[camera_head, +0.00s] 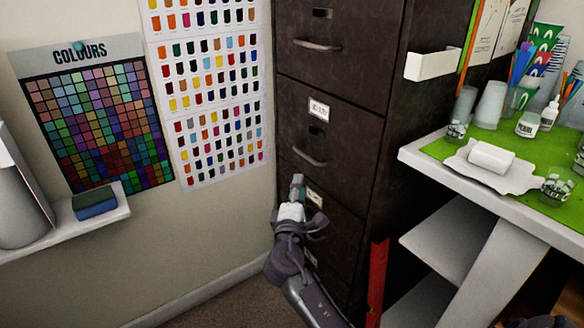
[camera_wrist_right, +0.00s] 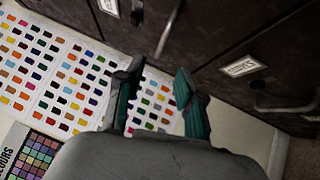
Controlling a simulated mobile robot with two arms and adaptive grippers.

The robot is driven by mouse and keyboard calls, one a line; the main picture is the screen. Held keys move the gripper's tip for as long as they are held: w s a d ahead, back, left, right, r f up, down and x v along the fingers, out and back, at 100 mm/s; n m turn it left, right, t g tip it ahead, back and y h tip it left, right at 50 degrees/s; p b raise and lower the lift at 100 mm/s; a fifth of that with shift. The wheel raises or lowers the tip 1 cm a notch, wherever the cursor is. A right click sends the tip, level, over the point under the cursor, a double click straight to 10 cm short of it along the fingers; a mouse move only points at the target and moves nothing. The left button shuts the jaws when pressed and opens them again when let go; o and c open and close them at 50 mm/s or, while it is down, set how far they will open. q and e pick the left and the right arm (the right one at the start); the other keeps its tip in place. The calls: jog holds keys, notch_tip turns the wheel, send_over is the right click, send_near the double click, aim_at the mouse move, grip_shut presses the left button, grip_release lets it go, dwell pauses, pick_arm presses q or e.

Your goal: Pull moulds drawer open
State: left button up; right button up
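A dark brown drawer cabinet (camera_head: 340,75) stands in the middle of the head view, with several drawers stacked. The drawer at mid height has a white label (camera_head: 319,108), whose writing I cannot read clearly, and a bar handle (camera_head: 309,157). My right gripper (camera_head: 297,183) is just below this handle, in front of the cabinet face. In the wrist view my right gripper (camera_wrist_right: 157,72) is open and empty, and the handle (camera_wrist_right: 168,30) lies beyond the fingertips. A lower drawer has a label (camera_wrist_right: 243,65) and handle (camera_wrist_right: 285,108).
A white workbench (camera_head: 415,153) with a green mat, cups and bottles stands to the right. Colour charts (camera_head: 205,85) hang on the left wall above a small shelf (camera_head: 110,215) with a blue block. A red upright piece (camera_head: 377,280) is beside the cabinet's base.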

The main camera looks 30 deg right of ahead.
aim_at(306, 157)
jog(key=b+x, duration=0.1)
jog(key=x, duration=1.2)
jog(key=shift+f, duration=0.1)
grip_shut()
